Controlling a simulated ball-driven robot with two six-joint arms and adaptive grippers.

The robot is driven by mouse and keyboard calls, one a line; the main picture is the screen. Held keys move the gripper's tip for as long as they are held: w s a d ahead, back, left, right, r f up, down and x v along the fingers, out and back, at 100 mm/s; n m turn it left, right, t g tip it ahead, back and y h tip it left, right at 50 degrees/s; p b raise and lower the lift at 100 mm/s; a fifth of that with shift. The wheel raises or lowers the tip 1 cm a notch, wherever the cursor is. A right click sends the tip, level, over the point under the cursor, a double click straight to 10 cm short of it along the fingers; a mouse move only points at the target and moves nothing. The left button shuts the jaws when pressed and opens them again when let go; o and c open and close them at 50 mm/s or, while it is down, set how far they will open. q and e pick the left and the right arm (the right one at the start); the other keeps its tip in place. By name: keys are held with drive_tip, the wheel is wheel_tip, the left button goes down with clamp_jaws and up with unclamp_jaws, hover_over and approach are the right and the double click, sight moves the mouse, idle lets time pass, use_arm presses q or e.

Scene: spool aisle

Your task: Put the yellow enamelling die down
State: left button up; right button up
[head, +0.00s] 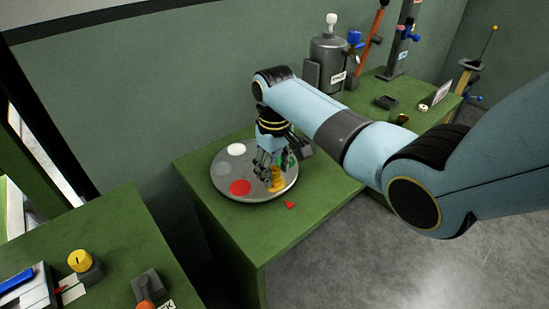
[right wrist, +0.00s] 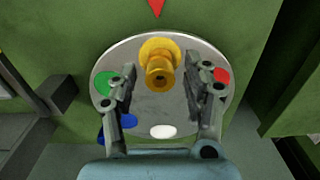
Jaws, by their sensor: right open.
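The yellow enamelling die (head: 277,185) stands on the round grey plate (head: 225,187), near its front edge; the right wrist view shows the die (right wrist: 160,72) end-on, with a wider yellow round behind it. I cannot tell whether that round is its flange or a spot on the plate. My right gripper (head: 270,164) is over the plate, pointing down. Its fingers are open, one on each side of the die with gaps between in the right wrist view (right wrist: 167,82). My left gripper is not in view.
The plate bears white (head: 236,149), red (head: 240,187), green (right wrist: 107,83) and blue spots. A red pointer (head: 290,204) lies on the green bench beside it. A grey canister (head: 328,62) and tools stand behind. Another green bench with a yellow knob (head: 80,260) is front left.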

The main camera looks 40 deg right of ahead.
sight(275, 169)
wheel_tip(275, 169, up, 12)
idle(0.4)
idle(0.3)
